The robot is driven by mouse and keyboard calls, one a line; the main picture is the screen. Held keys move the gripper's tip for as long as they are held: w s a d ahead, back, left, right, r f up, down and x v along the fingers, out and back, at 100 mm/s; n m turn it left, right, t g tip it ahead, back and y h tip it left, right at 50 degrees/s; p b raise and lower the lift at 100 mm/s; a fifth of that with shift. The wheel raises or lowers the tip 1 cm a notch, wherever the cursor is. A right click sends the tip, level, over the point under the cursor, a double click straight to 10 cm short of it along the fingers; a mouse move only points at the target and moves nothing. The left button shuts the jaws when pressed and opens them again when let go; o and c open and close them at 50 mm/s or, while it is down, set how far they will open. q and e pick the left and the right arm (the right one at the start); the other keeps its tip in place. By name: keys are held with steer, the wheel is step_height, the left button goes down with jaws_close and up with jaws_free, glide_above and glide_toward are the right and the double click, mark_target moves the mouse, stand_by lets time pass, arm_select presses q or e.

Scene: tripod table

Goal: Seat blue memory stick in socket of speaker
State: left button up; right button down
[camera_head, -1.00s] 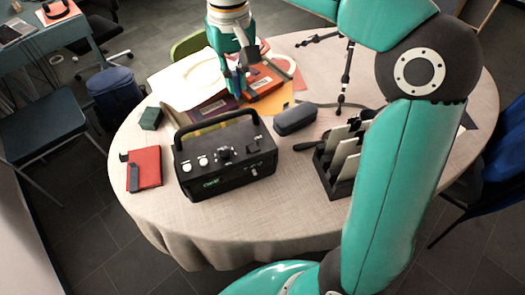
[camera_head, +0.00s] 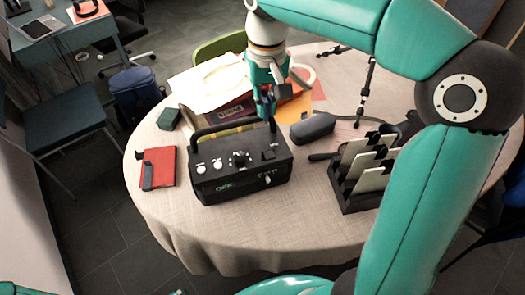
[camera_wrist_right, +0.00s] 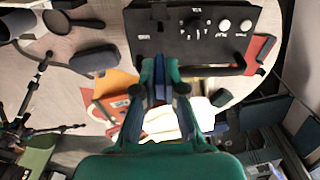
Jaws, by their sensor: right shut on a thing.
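The speaker (camera_head: 240,180) is a black box with a carry handle, white knobs and a top panel, standing on the round table. It also shows at the top of the right wrist view (camera_wrist_right: 205,45). My right gripper (camera_head: 267,115) is over the back right part of the speaker, pointing down. In the right wrist view my right gripper (camera_wrist_right: 160,65) is shut on the blue memory stick (camera_wrist_right: 159,72), of which little shows between the fingers. I cannot tell whether the stick touches the panel. The socket is not clearly visible. My left gripper is out of view.
A grey case (camera_head: 312,128) lies right of the speaker, and a black rack (camera_head: 350,197) with pale cards stands further right. A red notebook (camera_head: 158,167) lies to the left. Books and papers lie behind. The table's front is clear.

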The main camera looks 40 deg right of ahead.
mark_target(265, 148)
step_height(265, 148, down, 14)
steer(key=shift+f+b, duration=0.2)
steer(key=shift+b, duration=0.15)
steer(key=shift+f, duration=0.2)
steer(key=c, duration=1.3)
jaws_free()
steer(key=shift+r, duration=0.1)
steer(key=shift+o, duration=0.2)
steer(key=shift+r, duration=0.15)
step_height(265, 148, up, 12)
steer(key=shift+p, duration=0.4)
